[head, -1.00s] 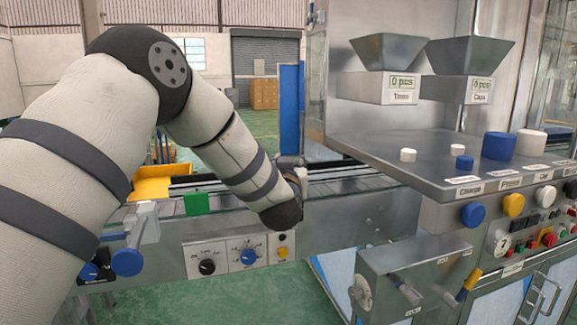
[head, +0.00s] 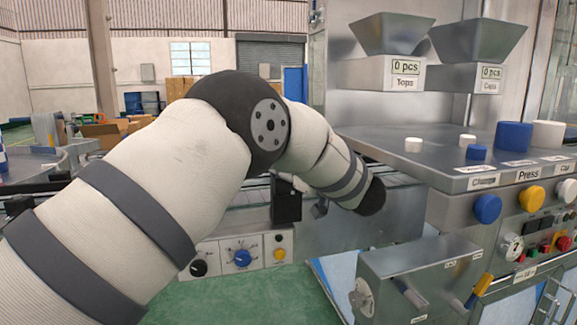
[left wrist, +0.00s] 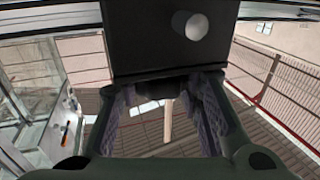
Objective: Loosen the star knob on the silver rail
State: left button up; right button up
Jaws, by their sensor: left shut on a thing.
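In the left wrist view the two fingers of my left gripper (left wrist: 166,88) reach up to the underside of a black block (left wrist: 160,45) with a pale round peg (left wrist: 190,25). They are shut on a small dark part there, seemingly the star knob; its shape is mostly hidden. In the head view my left arm crosses in front of the conveyor, and its hand is hidden behind the forearm. The silver rail cannot be clearly told apart. My right gripper is not in view.
At right, a steel machine shelf (head: 440,170) holds white and blue caps, with a blue button (head: 487,208) below. A crank box (head: 420,270) juts out in front.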

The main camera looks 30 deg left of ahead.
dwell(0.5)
pick_arm(q)
jog(key=o, duration=1.2)
